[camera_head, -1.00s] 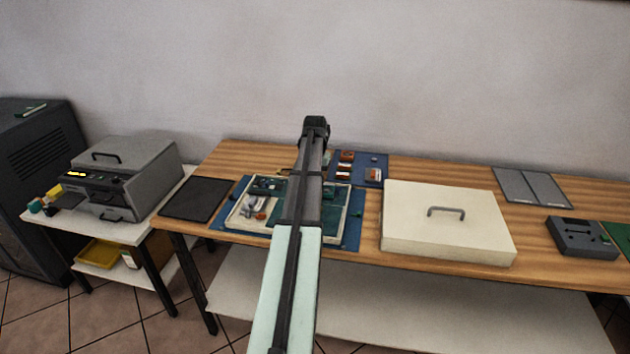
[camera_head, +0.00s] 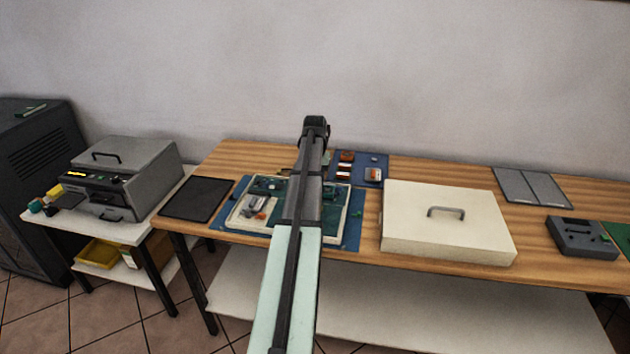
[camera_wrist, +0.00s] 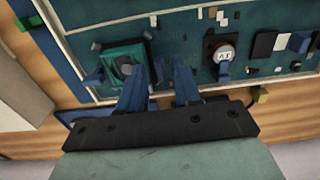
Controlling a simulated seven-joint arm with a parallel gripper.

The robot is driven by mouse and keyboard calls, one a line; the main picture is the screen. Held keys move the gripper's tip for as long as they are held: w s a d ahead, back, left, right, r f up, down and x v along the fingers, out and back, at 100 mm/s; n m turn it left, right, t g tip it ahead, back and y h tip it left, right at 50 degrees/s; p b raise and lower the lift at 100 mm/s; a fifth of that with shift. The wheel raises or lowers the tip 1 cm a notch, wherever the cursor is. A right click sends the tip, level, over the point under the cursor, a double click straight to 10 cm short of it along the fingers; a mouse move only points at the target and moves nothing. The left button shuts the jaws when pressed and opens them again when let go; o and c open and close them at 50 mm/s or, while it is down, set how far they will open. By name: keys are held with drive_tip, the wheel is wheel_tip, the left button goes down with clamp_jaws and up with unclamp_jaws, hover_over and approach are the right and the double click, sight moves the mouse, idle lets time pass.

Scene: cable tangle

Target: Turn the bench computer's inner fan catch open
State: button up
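The open bench computer (camera_head: 358,205) lies on a blue mat in the head view, partly hidden behind my arm. In the wrist view, its teal board (camera_wrist: 178,42) carries a square fan (camera_wrist: 125,63) with a grey round centre. The right-hand catch shows in line with the gap between the fingertips; contact cannot be told. My gripper is hidden in the head view.
A round white-topped part (camera_wrist: 223,55) with a blue lever stands right of my fingers. A cream lid with a handle (camera_head: 448,235) lies beside the computer. A dark pad (camera_head: 196,200) and a blue tray with small parts (camera_head: 372,160) flank it. Bare wood shows in front of the lid.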

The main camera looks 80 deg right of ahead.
wheel_tip(320, 180, up, 14)
idle(0.9)
drive_tip(key=shift+f, duration=0.1)
idle(0.3)
